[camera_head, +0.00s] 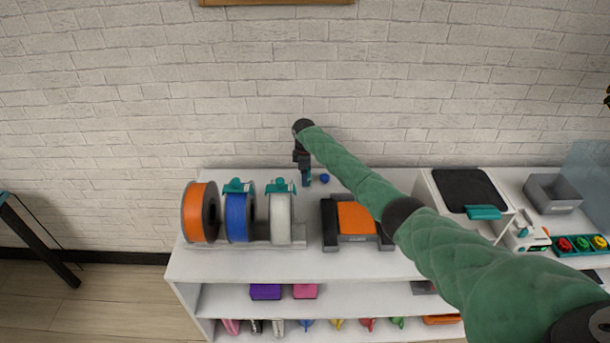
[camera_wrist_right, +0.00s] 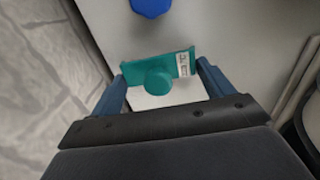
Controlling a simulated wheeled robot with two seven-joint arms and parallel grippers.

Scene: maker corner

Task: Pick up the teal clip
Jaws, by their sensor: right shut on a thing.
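A teal clip (camera_wrist_right: 158,78) with a round knob and a small white label lies between the blue fingers of my right gripper (camera_wrist_right: 163,88) in the wrist view. The fingers touch both its ends and are shut on it. In the head view, my right gripper (camera_head: 307,180) points down at the back of the white shelf top (camera_head: 400,262), behind the spools. The clip is hard to make out there. Two other teal clips sit on the blue spool (camera_head: 237,218) and the white spool (camera_head: 280,220). My left gripper is not in view.
An orange spool (camera_head: 194,214) stands left of the other spools. A small blue object (camera_head: 325,178) lies right of my gripper. A white machine (camera_head: 430,195) and a grey bin (camera_head: 551,194) stand farther right.

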